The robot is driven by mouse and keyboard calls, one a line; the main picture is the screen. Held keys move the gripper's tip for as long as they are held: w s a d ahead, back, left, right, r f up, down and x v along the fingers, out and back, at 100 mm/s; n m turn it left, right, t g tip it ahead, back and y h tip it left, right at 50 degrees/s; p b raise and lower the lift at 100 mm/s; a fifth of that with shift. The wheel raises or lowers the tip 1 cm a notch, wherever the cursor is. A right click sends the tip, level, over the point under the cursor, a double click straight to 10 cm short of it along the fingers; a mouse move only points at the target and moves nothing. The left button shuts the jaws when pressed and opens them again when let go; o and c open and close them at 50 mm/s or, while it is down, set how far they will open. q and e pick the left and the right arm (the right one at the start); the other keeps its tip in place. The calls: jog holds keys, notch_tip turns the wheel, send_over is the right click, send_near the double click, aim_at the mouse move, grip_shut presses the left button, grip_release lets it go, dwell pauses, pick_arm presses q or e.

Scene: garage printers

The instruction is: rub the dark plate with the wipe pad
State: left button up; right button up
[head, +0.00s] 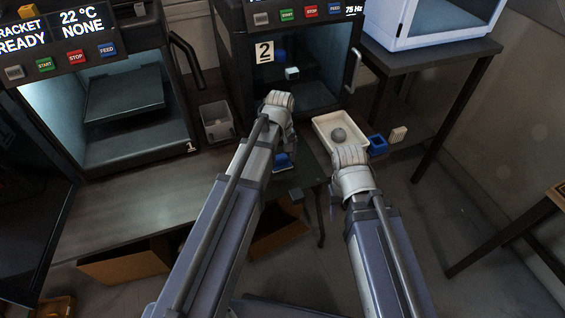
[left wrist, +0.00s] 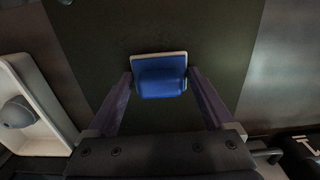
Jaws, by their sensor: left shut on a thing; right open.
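The wipe pad (head: 283,161) is a small blue block with a pale underside. My left gripper (head: 281,150) is shut on it, and in the left wrist view the pad (left wrist: 160,80) sits between the two fingers. Below it is the dark plate (left wrist: 100,50), a flat dark green sheet on the bench, partly hidden by my left arm in the head view (head: 316,168). The pad is over the plate; whether they touch I cannot tell. My right gripper (head: 350,156) is open, near the white tray; its fingers are mostly hidden by its wrist.
The white tray (head: 322,122) holds a grey round thing (head: 339,135). A blue cup (head: 377,144) and a beige block (head: 398,134) stand right of it. Printers 1 (head: 180,130) and 2 (head: 240,70) stand behind, with a grey bin (head: 217,128) between.

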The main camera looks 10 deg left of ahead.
aim_at(294, 182)
pick_arm(q)
jog(key=shift+w+d, duration=0.4)
jog(key=shift+d, duration=0.35)
jog(key=shift+s+f, duration=0.1)
jog(key=shift+s+d, duration=0.55)
jog(key=shift+s, duration=0.2)
jog(key=shift+s+d, duration=0.5)
jog(key=shift+s, duration=0.25)
jog(key=shift+s, duration=0.1)
jog(key=shift+s+d, duration=0.55)
jog(key=shift+s, duration=0.25)
jog(key=shift+s+d, duration=0.5)
jog(key=shift+s, duration=0.25)
